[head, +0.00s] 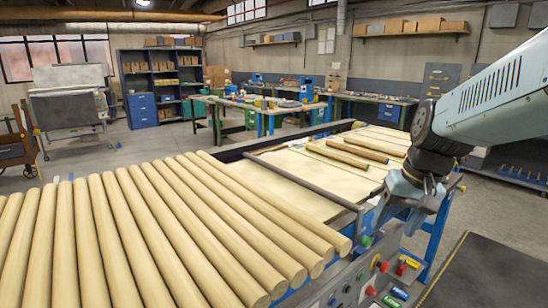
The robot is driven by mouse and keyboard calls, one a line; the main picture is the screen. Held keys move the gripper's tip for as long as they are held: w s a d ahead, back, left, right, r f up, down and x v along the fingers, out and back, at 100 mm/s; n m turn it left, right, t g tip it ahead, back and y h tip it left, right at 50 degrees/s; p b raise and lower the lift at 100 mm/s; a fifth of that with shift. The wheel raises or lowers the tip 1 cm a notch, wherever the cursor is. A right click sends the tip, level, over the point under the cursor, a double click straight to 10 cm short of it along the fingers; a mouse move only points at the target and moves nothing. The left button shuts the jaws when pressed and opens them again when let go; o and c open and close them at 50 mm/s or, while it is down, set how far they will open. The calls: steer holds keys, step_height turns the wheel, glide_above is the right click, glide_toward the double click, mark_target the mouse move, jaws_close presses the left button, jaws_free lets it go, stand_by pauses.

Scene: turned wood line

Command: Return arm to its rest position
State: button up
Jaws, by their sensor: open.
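My arm reaches in from the right edge of the head view. Its wrist and my gripper (408,205) hang over the right side of the machine line, near the bed's edge. The gripper points downward and looks empty. Its fingertips are small and partly lost against the blue frame behind them. Several turned wood rods (200,225) lie side by side on the line at the left and front, apart from the gripper.
A dark rail (305,182) crosses the pale bed (290,185). Several darker-edged strips (340,153) lie further back. A control panel with coloured buttons (380,265) is below the gripper. A dark mat (490,275) lies at front right. Workbenches (265,110) stand behind.

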steer(key=s+r+n+t+h, duration=0.1)
steer(key=s+r+t, duration=0.2)
steer(key=s+r, duration=0.2)
steer(key=shift+s+a+r+n+t+h, duration=0.2)
steer(key=shift+a+r+n+t+h, duration=0.15)
steer(key=shift+a, duration=0.1)
